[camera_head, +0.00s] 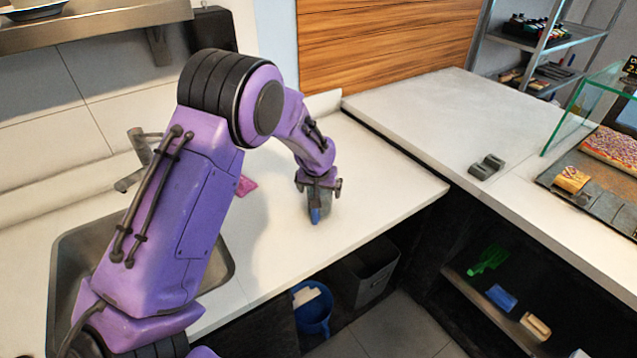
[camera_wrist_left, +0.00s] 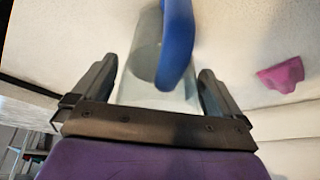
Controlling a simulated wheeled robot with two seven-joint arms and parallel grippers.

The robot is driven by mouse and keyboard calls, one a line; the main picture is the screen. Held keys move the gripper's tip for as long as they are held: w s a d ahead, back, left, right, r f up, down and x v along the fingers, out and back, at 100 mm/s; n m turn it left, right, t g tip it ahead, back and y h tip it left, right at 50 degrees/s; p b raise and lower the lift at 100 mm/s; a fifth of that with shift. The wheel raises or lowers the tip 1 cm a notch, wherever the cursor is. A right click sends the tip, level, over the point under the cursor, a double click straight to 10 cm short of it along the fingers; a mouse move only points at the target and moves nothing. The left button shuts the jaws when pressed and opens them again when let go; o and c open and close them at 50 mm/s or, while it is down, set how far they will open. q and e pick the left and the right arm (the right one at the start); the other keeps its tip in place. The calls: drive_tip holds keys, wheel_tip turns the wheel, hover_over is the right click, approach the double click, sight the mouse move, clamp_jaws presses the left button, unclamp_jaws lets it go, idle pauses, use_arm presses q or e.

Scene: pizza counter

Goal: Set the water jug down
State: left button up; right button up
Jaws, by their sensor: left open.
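The water jug has a clear, greyish body and a blue handle (camera_head: 315,215). It is on the white counter (camera_head: 275,255) below my left gripper (camera_head: 319,187), which hides much of it in the head view. In the left wrist view, the clear body (camera_wrist_left: 146,60) and the blue handle (camera_wrist_left: 178,45) lie between the two fingers of my left gripper (camera_wrist_left: 158,70). The fingers are spread wide, with gaps on both sides of the handle. My right gripper is in neither view.
A pink object (camera_head: 246,186) lies on the counter left of the jug. A sink (camera_head: 227,262) with a tap (camera_head: 138,150) is at the left. Small dark blocks (camera_head: 487,166) sit on the right counter (camera_head: 410,115), which is otherwise mostly clear nearby. A blue bucket (camera_head: 313,312) stands below.

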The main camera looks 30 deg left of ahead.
use_arm(q)
drive_tip(key=b+v, duration=0.1)
drive_tip(key=v, duration=1)
drive_tip(key=shift+s+f+b, duration=0.1)
drive_tip(key=shift+b, duration=0.3)
drive_tip(key=shift+a, duration=0.1)
